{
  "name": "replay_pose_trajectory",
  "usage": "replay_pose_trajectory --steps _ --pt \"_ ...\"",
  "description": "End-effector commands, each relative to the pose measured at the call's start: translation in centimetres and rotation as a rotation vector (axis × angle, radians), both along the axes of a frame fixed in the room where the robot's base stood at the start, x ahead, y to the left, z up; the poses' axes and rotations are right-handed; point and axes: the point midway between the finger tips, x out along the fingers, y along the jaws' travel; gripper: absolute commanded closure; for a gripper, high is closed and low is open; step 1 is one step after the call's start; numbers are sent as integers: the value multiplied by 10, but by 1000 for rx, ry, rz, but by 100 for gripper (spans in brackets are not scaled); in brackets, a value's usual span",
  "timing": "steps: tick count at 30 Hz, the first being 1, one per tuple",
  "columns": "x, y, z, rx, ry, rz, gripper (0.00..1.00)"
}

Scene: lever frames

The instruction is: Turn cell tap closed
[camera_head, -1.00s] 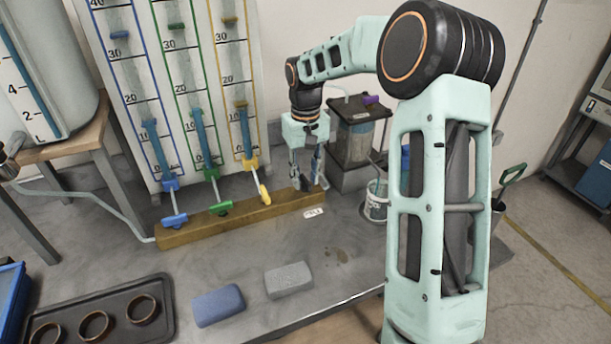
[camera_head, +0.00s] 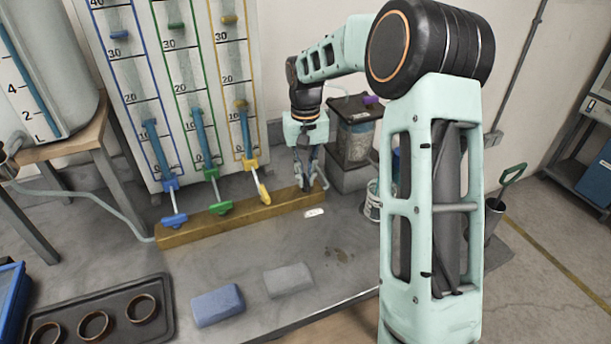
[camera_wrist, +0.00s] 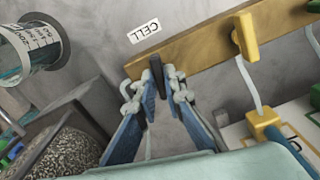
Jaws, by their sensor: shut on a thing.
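The cell tap (camera_wrist: 156,68) is a narrow dark handle at the end of the wooden bar, beside a white CELL label (camera_wrist: 144,30). In the wrist view it lies between my two blue-padded fingertips. My gripper (camera_head: 306,183) reaches down to the right end of the bar in the head view. It also shows in the wrist view (camera_wrist: 159,90), its fingers drawn together on the handle. The fingers hide much of the tap in the head view, and its exact angle there is hard to tell.
The wooden bar (camera_head: 240,221) also carries blue (camera_head: 174,221), green (camera_head: 220,208) and yellow (camera_head: 264,195) taps to the left. Two sponges (camera_head: 218,305) lie in front.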

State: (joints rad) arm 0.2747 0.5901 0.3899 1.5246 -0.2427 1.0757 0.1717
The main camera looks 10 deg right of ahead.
Motion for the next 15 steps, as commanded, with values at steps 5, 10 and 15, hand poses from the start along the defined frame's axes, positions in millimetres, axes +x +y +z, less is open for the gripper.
replay_pose_trajectory --steps 5,10,15 --pt "1 1 1 -1 -3 -158 100" --pt "1 1 1 0 -3 -320 100" --pt "1 1 1 0 -3 -482 100"
